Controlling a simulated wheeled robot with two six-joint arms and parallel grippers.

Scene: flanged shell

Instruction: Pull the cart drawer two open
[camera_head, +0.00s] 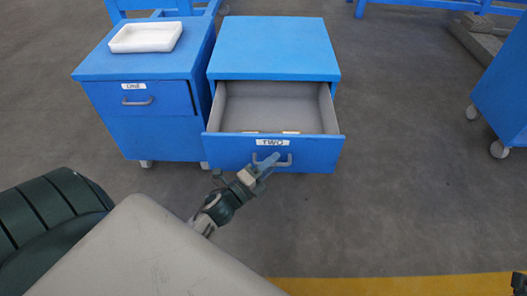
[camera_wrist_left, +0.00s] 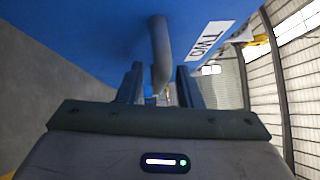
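The blue cart with drawer two (camera_head: 272,150) stands at the centre of the head view. Its drawer is pulled out toward me, and the grey inside shows, with small light items near the front wall. The front carries a white "TWO" label and a grey handle (camera_head: 285,161). My left gripper (camera_head: 265,167) is at this handle. In the left wrist view the handle (camera_wrist_left: 160,50) runs down between the two fingers (camera_wrist_left: 160,88); whether they press on it is hard to tell. At the lower right corner of the head view a dark piece shows, too little to identify.
A blue cart labelled "ONE" (camera_head: 140,102) stands close on the left, its drawer shut and a white tray (camera_head: 146,37) on top. Another blue cart (camera_head: 503,95) is at the right edge. The grey floor (camera_head: 410,190) between is clear. A yellow stripe (camera_head: 400,286) crosses the front.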

